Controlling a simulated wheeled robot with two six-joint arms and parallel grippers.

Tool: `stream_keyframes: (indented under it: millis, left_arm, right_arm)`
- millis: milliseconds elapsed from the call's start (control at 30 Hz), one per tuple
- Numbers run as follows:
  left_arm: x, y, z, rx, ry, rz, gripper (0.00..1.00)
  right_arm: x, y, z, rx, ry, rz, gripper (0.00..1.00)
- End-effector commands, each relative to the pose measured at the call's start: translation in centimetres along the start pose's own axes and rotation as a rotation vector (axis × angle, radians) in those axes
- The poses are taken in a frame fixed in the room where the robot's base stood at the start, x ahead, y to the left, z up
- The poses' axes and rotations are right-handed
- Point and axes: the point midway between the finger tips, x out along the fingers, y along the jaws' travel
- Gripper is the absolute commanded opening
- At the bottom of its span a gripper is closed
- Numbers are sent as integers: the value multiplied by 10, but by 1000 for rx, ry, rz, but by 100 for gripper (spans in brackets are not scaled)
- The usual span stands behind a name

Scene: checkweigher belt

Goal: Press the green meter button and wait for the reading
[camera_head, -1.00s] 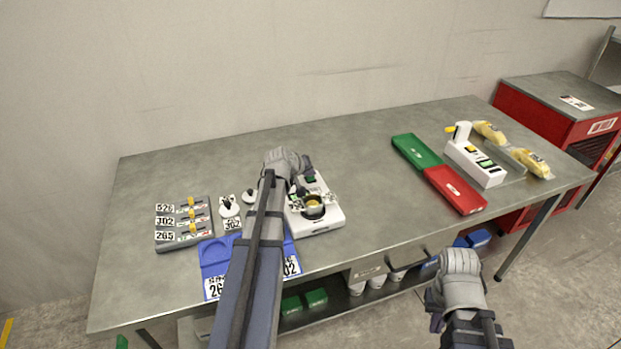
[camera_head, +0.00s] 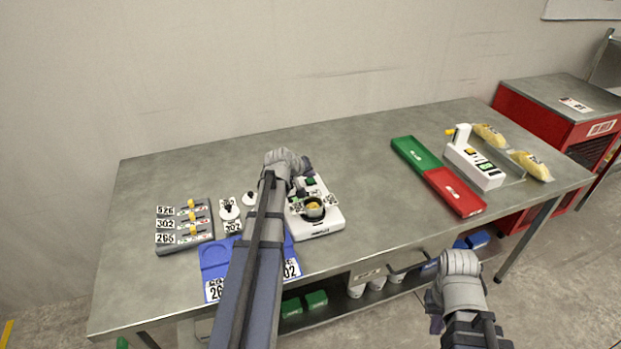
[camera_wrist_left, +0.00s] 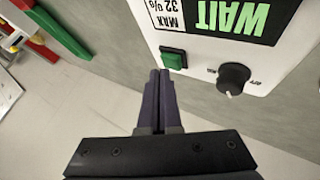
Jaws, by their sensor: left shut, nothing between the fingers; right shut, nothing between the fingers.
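The white meter (camera_head: 322,226) stands on the table under my left forearm, with a dark round cup (camera_head: 313,210) holding something yellow on it. In the left wrist view its panel (camera_wrist_left: 205,62) shows upside down. The lit display (camera_wrist_left: 232,15) reads WAIT, beside a label reading MAX 32 %. The green button (camera_wrist_left: 173,59) sits next to a black knob (camera_wrist_left: 234,78). My left gripper (camera_wrist_left: 160,73) is shut and empty, its tips close beside the green button; I cannot tell whether they touch it. My right gripper (camera_head: 435,322) is shut and empty, in front of the table.
A grey block with yellow sliders (camera_head: 185,228), white weights (camera_head: 229,212) and a blue tray (camera_head: 213,256) lie left of the meter. A green tray (camera_head: 415,152), a red tray (camera_head: 455,191) and a white device (camera_head: 473,165) stand right. The table's middle is clear.

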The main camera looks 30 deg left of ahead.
Motion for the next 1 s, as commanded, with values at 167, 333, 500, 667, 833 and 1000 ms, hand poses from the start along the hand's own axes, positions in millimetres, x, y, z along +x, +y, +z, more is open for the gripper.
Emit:
stream_keyframes:
  millis: [167, 333, 500, 667, 833, 1000]
  left_arm:
    - [-6, 4, -4, 0, 0, 0, 0]
    - [-5, 4, -4, 0, 0, 0, 0]
    - [-7, 5, -5, 0, 1, 0, 0]
    - [-15, 11, -11, 0, 1, 0, 0]
    - [-27, 20, -20, 0, 1, 0, 0]
    - [-38, 28, -28, 0, 0, 0, 0]
  right_arm:
    - [-8, 1, 0, 0, 0, 0, 0]
    - [-7, 1, 0, 0, 0, 0, 0]
    - [-9, 1, 1, 0, 0, 0, 0]
    - [-21, 2, 1, 0, 0, 0, 0]
    - [-39, 4, 2, 0, 0, 0, 0]
    - [-54, 5, 3, 0, 0, 0, 0]
